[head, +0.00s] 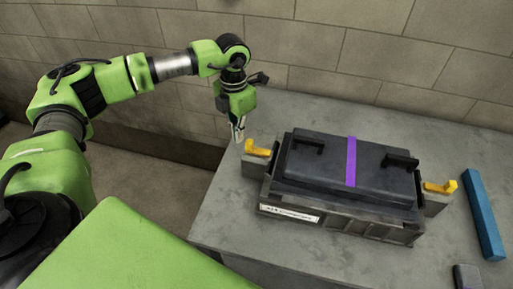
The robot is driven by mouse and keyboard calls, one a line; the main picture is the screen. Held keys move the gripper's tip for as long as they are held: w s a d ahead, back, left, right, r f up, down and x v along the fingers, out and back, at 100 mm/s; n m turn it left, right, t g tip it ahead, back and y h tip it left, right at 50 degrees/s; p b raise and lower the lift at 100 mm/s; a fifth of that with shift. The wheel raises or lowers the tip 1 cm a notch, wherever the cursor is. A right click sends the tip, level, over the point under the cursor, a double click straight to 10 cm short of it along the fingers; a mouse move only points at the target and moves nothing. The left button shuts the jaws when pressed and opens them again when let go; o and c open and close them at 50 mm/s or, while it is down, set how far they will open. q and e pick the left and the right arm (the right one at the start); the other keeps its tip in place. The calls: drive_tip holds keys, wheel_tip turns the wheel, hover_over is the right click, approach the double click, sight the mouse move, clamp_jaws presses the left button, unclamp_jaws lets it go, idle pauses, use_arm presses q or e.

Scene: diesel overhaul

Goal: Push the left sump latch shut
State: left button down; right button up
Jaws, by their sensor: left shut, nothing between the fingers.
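The sump (285,222) is a grey ribbed box on the table, with a dark lid (322,178) and a purple stripe across it. The left latch (257,148) is a yellow lever on a grey block at the sump's left end. A matching yellow right latch (441,187) is at the right end. My left gripper (238,137) is shut and empty, pointing down just left of and behind the left latch. A small gap seems to lie between them, but contact is hard to rule out. My right gripper is not in view.
The sump stands on a grey table (225,220). A blue bar (483,215) lies at the right, with a small dark grey block (468,277) near the bottom edge. A block wall (330,50) runs behind the table. The table left of the sump is clear.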

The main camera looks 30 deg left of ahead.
sight(250, 141)
use_arm(q)
wheel_tip(250, 141, down, 4)
drive_tip(key=b, duration=0.2)
drive_tip(key=shift+r+b, duration=0.1)
drive_tip(key=shift+b, duration=0.25)
idle(0.7)
drive_tip(key=shift+r, duration=0.15)
drive_tip(key=shift+w+d, duration=0.1)
drive_tip(key=shift+d, duration=0.4)
idle(0.3)
drive_tip(key=shift+w+d, duration=0.25)
drive_tip(key=shift+d, duration=0.6)
drive_tip(key=shift+w+d, duration=0.2)
drive_tip(key=shift+d, duration=0.65)
drive_tip(key=shift+s+a, duration=0.15)
drive_tip(key=shift+a, duration=0.35)
drive_tip(key=shift+r+p, duration=2.15)
drive_tip(key=shift+r, duration=1.9)
